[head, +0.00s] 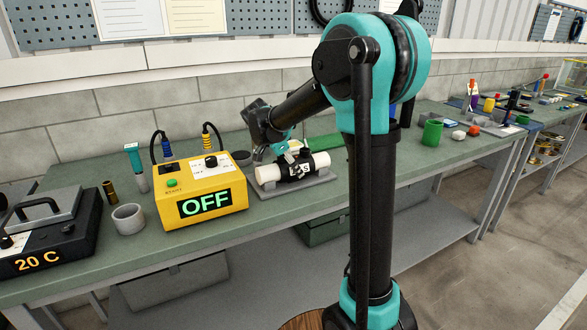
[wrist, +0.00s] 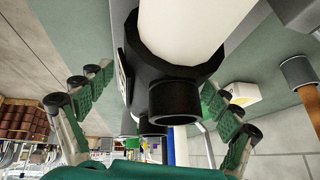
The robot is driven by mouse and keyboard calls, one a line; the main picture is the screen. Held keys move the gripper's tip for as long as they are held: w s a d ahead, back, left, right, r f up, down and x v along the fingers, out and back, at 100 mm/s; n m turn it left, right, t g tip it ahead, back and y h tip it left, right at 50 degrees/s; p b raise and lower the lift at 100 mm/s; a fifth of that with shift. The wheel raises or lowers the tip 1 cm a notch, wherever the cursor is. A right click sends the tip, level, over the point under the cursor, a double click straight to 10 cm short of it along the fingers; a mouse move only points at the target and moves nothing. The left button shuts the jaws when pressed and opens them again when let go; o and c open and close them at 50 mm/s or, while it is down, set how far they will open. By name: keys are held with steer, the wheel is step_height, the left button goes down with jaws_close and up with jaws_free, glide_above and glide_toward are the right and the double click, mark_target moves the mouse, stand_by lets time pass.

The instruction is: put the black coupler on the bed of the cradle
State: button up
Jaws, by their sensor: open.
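The black coupler (head: 297,171) sits around the middle of a white pipe (head: 268,173) above the grey cradle (head: 322,186) on the green bench. Whether it touches the cradle's bed cannot be told. In the wrist view the coupler (wrist: 145,55) fills the middle, with round black necks facing me and the white pipe (wrist: 190,25) running through it. My gripper (head: 284,148) is at the coupler in the head view. In the wrist view my gripper (wrist: 160,100) is open, its green-padded fingers on either side of the coupler, with gaps visible.
A yellow box reading OFF (head: 205,190) stands close left of the cradle. A grey ring (head: 128,218) and a dark unit reading 20 C (head: 42,235) are farther left. A green cup (head: 432,132) stands at the right. The bench's front edge is close before the cradle.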

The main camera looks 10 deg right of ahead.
steer(key=v, duration=1)
steer(key=shift+c, duration=0.3)
stand_by(0.5)
